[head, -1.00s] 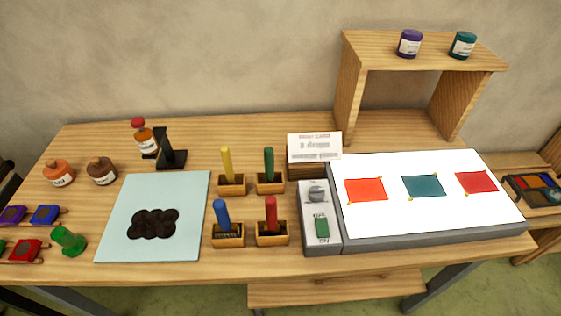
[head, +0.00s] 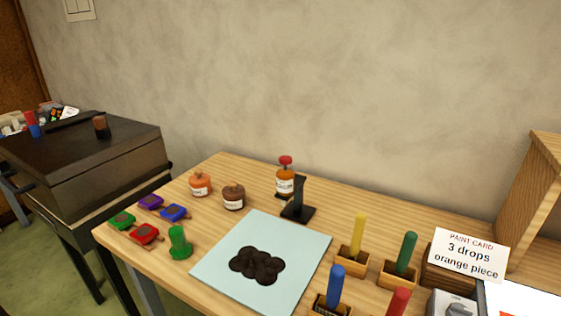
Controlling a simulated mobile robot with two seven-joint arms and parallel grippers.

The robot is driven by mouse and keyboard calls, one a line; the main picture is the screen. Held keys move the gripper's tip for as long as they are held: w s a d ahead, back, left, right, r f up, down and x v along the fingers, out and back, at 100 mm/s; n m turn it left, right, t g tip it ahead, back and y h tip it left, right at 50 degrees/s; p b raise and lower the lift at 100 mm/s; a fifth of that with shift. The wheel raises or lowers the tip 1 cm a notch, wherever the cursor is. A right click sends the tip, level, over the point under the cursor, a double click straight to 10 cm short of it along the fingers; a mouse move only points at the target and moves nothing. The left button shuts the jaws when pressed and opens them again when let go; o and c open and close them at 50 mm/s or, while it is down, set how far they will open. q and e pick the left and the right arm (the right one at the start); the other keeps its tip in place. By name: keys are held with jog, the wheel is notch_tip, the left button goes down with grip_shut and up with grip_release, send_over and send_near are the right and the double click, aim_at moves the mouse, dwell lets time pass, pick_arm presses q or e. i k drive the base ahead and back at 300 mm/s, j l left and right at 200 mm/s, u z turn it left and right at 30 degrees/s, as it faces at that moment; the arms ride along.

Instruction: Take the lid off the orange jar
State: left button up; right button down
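The orange jar (head: 200,185) stands upright at the back left of the wooden table. It has a white label and a brownish-orange lid with a small knob (head: 198,174), which sits on top. A similar brown jar (head: 233,197) stands just to its right. Neither of my grippers shows in the head view.
Small coloured pans (head: 145,233) and a green stamp-like piece (head: 179,243) lie in front. A pale blue mat (head: 300,246) bears a dark blob. A dark cabinet (head: 95,160) stands left.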

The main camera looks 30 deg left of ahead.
aim_at(199, 178)
jog(key=u, duration=1.6)
jog(key=j+u, duration=0.1)
jog(key=j, duration=0.1)
